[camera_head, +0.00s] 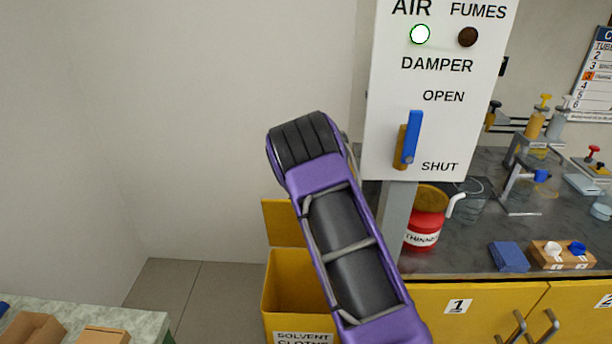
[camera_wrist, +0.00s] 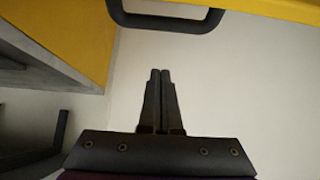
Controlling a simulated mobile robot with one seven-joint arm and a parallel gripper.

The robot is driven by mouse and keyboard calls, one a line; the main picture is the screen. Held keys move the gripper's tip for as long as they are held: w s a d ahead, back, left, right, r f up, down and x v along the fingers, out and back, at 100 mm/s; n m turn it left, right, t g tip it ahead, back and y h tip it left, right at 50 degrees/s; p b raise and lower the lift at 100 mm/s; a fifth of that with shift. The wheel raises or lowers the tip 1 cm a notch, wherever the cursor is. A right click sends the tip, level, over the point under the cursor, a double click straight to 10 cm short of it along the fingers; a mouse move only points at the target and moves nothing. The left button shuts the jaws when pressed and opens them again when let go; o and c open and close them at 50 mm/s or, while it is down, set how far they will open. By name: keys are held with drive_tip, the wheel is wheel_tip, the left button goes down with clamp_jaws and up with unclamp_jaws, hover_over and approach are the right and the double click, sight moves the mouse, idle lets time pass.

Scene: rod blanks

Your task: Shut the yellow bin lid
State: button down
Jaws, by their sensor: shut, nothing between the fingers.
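The yellow bin (camera_head: 282,287) labelled "SOLVENT CLOTHS" stands on the floor left of the bench, partly hidden by my arm. Its yellow lid (camera_head: 282,223) stands up at the back, so the bin is open. My gripper (camera_wrist: 161,72) is shut and empty in the wrist view; in the head view my arm hides it. Ahead of the fingertips, at the top of the wrist view, a dark bar handle (camera_wrist: 165,22) sits by a yellow edge (camera_wrist: 265,10). The fingertips are apart from it. I cannot tell whether that edge belongs to the lid.
A damper panel (camera_head: 440,90) on a post stands just right of my arm. Behind it are a red thinner can (camera_head: 424,232) and the bench with yellow cupboards (camera_head: 450,288). A table with cardboard boxes (camera_head: 30,330) is at lower left. Floor (camera_head: 185,285) between is clear.

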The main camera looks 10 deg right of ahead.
drive_tip(key=shift+s+a+f, duration=0.1)
drive_tip(key=shift+s+f, duration=0.4)
drive_tip(key=shift+f, duration=0.35)
drive_tip(key=shift+s+a+f, duration=0.1)
drive_tip(key=shift+s+f, duration=0.35)
drive_tip(key=shift+f, duration=0.4)
drive_tip(key=shift+s, duration=0.15)
